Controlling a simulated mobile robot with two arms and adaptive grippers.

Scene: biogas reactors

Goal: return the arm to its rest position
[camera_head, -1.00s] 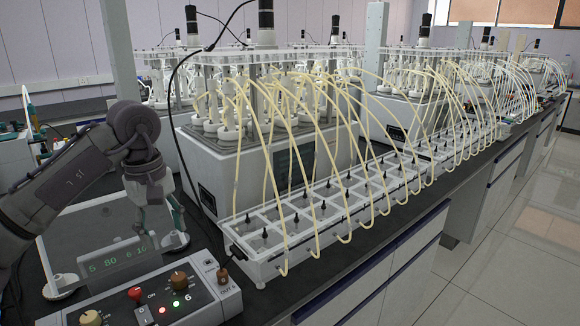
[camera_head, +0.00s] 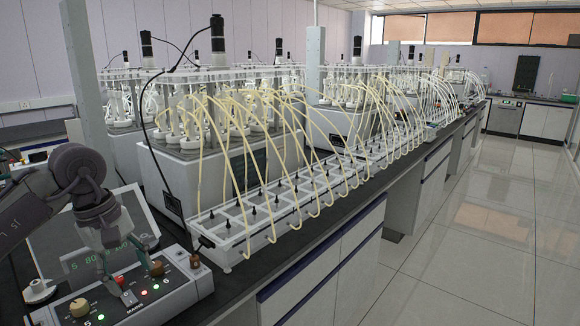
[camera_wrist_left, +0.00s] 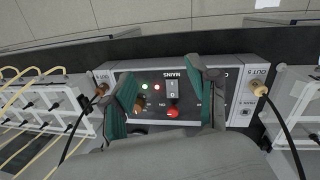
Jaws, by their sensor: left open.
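My left arm comes in from the left in the head view. Its gripper (camera_head: 135,272) hangs over the control box (camera_head: 178,300), fingers pointing down. In the left wrist view the two green-padded fingers (camera_wrist_left: 165,75) are apart with nothing held between them. The white MAINS switch (camera_wrist_left: 172,89) and a red knob (camera_wrist_left: 172,112) show in the gap beyond them. Whether a fingertip touches the box is unclear. My right gripper is not in view.
The box carries a tan knob (camera_head: 80,307) and lit red and green lights. A white tube rack (camera_head: 232,250) with yellow hoses and reactors stand to the right. The floor (camera_head: 460,265) at right is clear.

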